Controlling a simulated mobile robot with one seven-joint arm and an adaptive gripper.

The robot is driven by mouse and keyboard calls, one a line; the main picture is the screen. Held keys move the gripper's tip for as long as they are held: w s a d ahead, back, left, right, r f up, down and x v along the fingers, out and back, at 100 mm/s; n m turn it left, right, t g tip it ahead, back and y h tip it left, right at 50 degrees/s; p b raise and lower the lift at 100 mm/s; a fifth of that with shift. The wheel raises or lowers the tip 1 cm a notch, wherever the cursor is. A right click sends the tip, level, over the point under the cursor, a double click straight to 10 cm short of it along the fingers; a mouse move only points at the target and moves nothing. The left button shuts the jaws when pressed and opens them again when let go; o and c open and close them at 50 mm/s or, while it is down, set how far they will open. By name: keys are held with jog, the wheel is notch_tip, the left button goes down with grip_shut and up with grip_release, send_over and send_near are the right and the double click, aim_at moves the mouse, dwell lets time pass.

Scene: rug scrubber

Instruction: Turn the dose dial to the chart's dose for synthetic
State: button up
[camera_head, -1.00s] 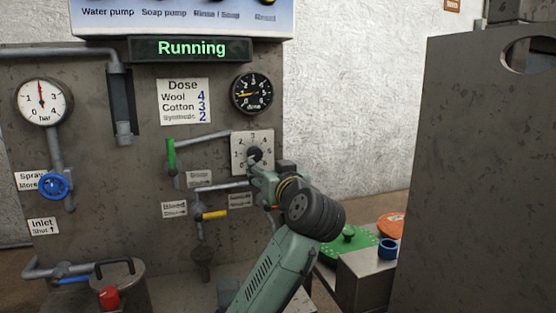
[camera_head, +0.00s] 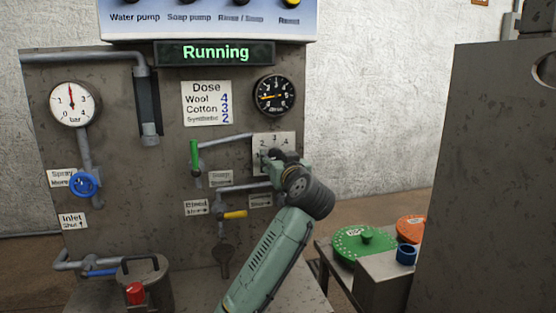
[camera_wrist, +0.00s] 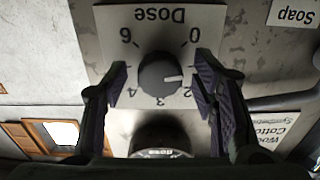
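The dose dial is a dark round knob (camera_wrist: 160,74) on a pale plate (camera_wrist: 150,18), seen upside down in the wrist view. Its white mark points to the picture's right, roughly between 1 and 2; the 1 is hidden. My gripper (camera_wrist: 160,92) is open, its fingers on either side of the knob with gaps showing. In the head view my gripper (camera_head: 276,158) covers the knob and the plate's lower part (camera_head: 284,141). The dose chart (camera_head: 206,104) reads Wool 4, Cotton 3, Synthetic 2. The black dose gauge's orange needle (camera_head: 274,96) points left, slightly down.
The display (camera_head: 215,53) reads Running. A green-handled lever (camera_head: 195,158) and a yellow-handled valve (camera_head: 234,214) are left of the dial. A blue handwheel (camera_head: 84,184) is farther left. A tall dark cabinet (camera_head: 500,170) stands at right, beside a table with a green disc (camera_head: 350,246).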

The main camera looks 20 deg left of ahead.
jog(key=c, duration=1.1)
jog(key=shift+o, duration=0.2)
jog(key=shift+f+m, duration=0.1)
jog(key=shift+m, duration=0.2)
jog(key=m, duration=0.6)
jog(key=shift+a, duration=0.1)
jog(key=shift+s+m+p, duration=0.1)
jog(key=shift+m+p, duration=0.35)
jog(key=shift+m, duration=1.25)
